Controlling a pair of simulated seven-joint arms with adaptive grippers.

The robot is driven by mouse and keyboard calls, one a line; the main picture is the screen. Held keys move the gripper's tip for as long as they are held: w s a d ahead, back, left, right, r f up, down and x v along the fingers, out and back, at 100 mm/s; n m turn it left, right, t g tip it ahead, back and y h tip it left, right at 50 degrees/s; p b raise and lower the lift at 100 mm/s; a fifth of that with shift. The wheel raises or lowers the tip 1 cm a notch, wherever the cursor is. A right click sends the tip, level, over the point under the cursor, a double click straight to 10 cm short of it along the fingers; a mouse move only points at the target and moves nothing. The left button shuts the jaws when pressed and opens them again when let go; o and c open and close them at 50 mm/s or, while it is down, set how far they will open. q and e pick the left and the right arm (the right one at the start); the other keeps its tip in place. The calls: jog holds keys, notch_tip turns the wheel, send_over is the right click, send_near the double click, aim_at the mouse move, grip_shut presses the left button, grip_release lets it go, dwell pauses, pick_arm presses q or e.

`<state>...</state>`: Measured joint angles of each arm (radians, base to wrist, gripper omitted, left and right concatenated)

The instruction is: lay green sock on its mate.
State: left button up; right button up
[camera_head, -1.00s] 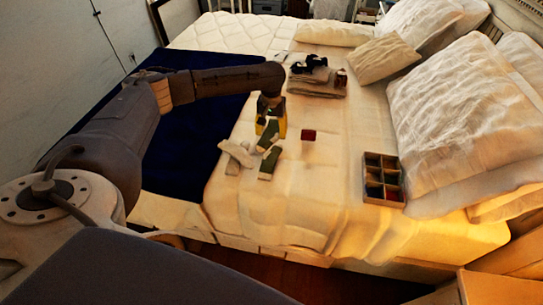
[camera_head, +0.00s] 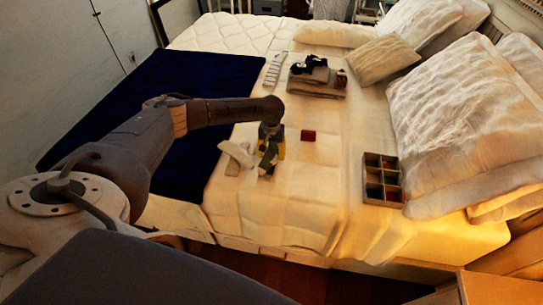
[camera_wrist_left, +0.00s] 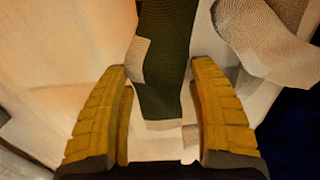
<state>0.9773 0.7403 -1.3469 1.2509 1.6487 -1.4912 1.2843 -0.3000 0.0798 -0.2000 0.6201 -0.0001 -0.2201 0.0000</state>
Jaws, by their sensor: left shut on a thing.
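A dark green sock (camera_wrist_left: 167,60) with a cream heel and toe lies between the yellow fingers of my left gripper (camera_wrist_left: 160,118) in the left wrist view. The gripper is shut on it near its cream toe end. In the head view, my left gripper (camera_head: 271,148) is low over the bed among the socks, and green sock fabric (camera_head: 266,166) shows just below it. The gripper covers part of the green pair, so I cannot tell the two socks apart there. My right gripper is not in view.
Cream socks (camera_head: 236,156) lie just left of the gripper; they also show in the left wrist view (camera_wrist_left: 265,40). A small red item (camera_head: 308,135) lies to the right. The bed's front is clear.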

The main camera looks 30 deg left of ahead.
aim_at(271, 153)
pick_arm(q)
jog(key=shift+f, duration=0.85)
jog(key=shift+f, duration=0.1)
jog(key=o, duration=0.9)
jog(key=shift+o, duration=0.2)
notch_tip(271, 153, up, 12)
